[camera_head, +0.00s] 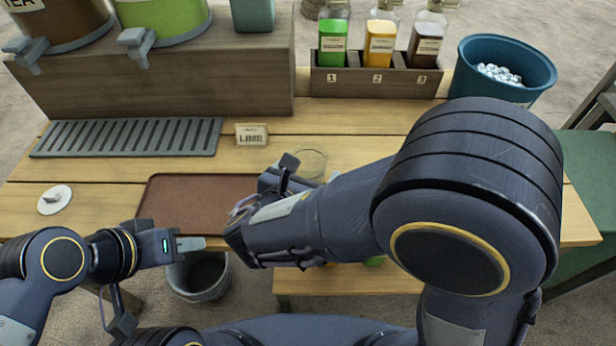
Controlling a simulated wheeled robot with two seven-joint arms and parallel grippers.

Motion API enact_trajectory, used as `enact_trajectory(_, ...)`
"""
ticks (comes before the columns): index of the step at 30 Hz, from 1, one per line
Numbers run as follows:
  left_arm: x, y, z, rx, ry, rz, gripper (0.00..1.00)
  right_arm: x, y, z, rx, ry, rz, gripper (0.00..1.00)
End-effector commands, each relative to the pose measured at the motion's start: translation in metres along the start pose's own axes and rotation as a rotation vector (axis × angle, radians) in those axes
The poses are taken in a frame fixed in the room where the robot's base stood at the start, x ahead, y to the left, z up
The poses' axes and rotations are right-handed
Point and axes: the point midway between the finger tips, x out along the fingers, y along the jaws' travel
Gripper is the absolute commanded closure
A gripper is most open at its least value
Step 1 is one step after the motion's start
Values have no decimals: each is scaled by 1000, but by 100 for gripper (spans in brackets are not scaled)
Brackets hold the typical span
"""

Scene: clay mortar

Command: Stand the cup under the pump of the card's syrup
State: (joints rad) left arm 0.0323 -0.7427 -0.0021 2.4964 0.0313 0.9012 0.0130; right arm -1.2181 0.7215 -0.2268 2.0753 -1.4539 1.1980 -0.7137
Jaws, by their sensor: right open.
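A clear glass cup (311,163) stands on the wooden counter, partly hidden by my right arm. A small card (251,134) stands left of it; its lettering seems to start with L, the rest unclear. Three syrup bottles stand in a wooden rack marked 1, 2 and 3: green (333,42), yellow (379,43) and dark brown (426,46). Their pump tops are cut off by the frame. My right gripper (287,172) is open, close to the cup's left side; contact is unclear. My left gripper (190,243) is at the counter's front edge; its opening is not clear.
A brown tray (190,205) lies at the front, with a grey slotted drip grate (127,138) behind it. A white lid-like disc (54,199) is at left. A blue ice bucket (503,66) is at back right. A grey bin (199,277) stands below the counter edge.

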Motion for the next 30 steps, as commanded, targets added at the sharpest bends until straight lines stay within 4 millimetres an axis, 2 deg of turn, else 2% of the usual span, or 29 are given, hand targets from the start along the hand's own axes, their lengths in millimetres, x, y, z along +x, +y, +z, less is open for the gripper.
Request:
enact_trajectory(8,0,0,0,0,0,0,64,4,0,0,0,1,1,15)
enact_trajectory(20,0,0,0,0,0,0,64,4,0,0,1,0,1,66)
enact_trajectory(30,-2,1,-1,0,0,0,64,1,0,7,2,0,1,67)
